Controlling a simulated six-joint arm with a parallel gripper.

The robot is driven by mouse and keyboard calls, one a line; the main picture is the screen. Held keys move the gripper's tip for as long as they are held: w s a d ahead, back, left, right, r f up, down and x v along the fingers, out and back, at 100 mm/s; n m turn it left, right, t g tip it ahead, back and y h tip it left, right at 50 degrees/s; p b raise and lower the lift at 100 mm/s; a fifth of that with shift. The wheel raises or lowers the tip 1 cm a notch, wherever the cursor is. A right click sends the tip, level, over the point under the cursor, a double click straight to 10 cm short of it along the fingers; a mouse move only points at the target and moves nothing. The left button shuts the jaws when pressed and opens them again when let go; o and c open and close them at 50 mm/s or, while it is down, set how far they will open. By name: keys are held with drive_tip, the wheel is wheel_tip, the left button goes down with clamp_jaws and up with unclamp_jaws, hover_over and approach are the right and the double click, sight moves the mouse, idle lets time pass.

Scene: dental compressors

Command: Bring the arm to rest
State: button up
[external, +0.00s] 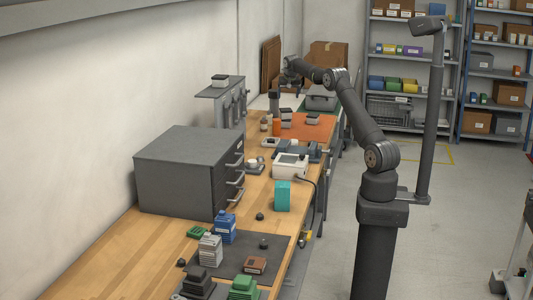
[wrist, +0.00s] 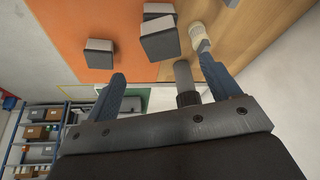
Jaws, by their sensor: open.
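My gripper (wrist: 162,69) is open, with its two blue-grey fingers apart and nothing held between them in the wrist view. A dark cylinder (wrist: 184,82) shows between the fingers, partly hidden by the gripper body; I cannot tell what it is. Beyond the fingertips, two dark boxes with pale faces, one in the middle (wrist: 159,40) and one to the left (wrist: 99,54), are on or over an orange mat (wrist: 70,22). In the external view my arm reaches left over the far part of the bench, and its end is small and hard to make out.
The wooden bench (external: 105,246) carries a grey drawer cabinet (external: 175,172), a white device (external: 290,166), a teal box (external: 283,196) and a dark mat (external: 285,243) with several small items. The orange mat (external: 318,133) lies farther back. Shelves (external: 413,66) stand behind.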

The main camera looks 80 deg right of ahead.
sight(287, 110)
drive_tip(key=x, duration=1.2)
drive_tip(key=shift+f, duration=0.2)
wheel_tip(287, 110, up, 3)
drive_tip(key=shift+r, duration=0.7)
